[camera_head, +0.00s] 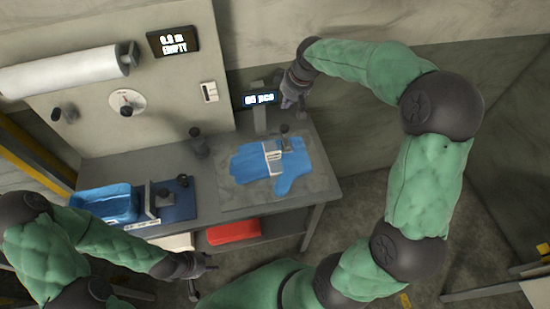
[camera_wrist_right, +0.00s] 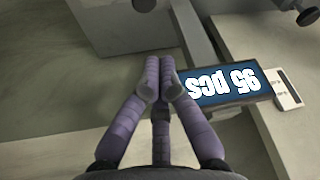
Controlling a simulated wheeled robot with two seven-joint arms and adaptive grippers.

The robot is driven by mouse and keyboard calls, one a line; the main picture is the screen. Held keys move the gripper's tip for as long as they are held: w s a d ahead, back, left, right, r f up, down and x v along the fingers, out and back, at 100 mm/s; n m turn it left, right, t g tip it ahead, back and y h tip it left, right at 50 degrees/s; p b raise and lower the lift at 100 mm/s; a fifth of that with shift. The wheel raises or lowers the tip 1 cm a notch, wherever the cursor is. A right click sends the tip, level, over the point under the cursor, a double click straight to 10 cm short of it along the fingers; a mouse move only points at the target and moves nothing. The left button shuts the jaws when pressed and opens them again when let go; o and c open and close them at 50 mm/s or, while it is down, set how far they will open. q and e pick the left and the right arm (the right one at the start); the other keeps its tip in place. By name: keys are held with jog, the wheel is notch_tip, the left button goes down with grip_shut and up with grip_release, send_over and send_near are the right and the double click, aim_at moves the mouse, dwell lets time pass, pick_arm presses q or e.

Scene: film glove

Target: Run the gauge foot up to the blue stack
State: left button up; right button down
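My right gripper (camera_head: 288,102) is up by the counter display, away from the gauge. In the right wrist view its fingertips (camera_wrist_right: 158,82) are together with nothing between them. My left gripper (camera_head: 201,277) is low in front of the worktop; its fingers are too small to read.
A blue glove-shaped film (camera_head: 297,178) lies on a grey plate (camera_head: 235,197) under a metal piece with a knob. The counter display (camera_head: 259,99) reads 95 pcs. A red bin (camera_head: 233,232) sits below the worktop. A film roll (camera_head: 65,74) hangs on the back panel.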

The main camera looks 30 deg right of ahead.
jog(key=shift+r+p, duration=1.4)
jog(key=shift+r, duration=0.85)
